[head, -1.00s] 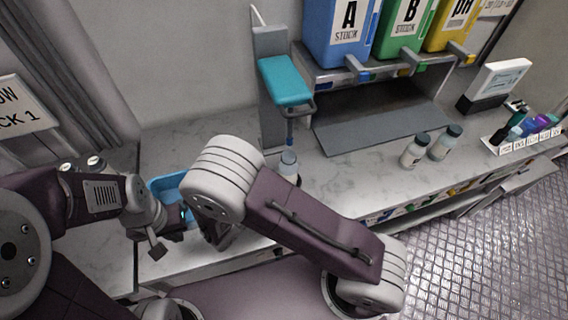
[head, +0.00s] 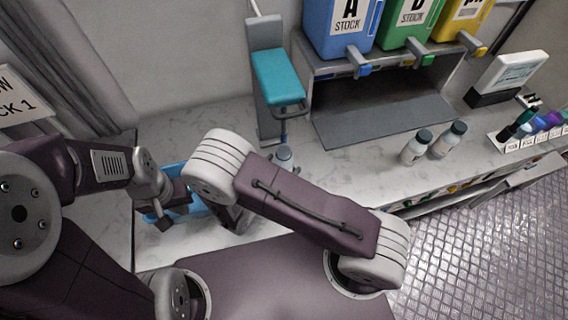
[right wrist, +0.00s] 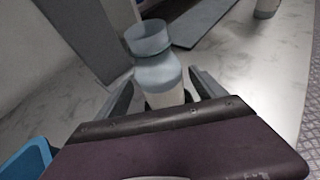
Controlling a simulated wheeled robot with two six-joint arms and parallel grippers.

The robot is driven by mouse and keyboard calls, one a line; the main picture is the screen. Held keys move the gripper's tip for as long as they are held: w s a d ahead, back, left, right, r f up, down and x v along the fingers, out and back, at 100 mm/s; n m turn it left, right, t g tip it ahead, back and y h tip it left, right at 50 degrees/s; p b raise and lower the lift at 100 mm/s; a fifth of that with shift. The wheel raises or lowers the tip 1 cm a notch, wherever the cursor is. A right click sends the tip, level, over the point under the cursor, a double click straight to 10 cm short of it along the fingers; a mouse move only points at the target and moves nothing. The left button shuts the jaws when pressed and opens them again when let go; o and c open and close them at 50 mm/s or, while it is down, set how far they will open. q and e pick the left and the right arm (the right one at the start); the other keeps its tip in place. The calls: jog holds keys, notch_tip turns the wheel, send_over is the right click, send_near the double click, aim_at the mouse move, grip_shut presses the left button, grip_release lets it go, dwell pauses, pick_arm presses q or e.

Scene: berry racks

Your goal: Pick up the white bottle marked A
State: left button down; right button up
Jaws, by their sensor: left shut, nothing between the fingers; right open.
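A small bottle with a grey-blue cap (head: 284,153) stands on the counter below the teal-topped dispenser, partly hidden by my right arm. In the right wrist view a bottle with a translucent blue-grey top and pale lower body (right wrist: 158,72) stands between the open fingers of my right gripper (right wrist: 163,92). No letter shows on it. My left gripper (head: 168,212) is shut and empty at the blue tray.
The blue tray (head: 172,172) lies at the left, partly covered by my arms; it also shows in the right wrist view (right wrist: 27,160). The teal-topped dispenser (head: 277,78) rises behind the bottle. Stock containers A (head: 329,38), B and a yellow one stand above a grey shelf.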

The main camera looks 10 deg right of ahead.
jog(key=x, duration=0.4)
jog(key=shift+d+f+p, duration=0.1)
jog(key=shift+d+p, duration=0.05)
jog(key=shift+p, duration=0.2)
jog(key=c, duration=1.6)
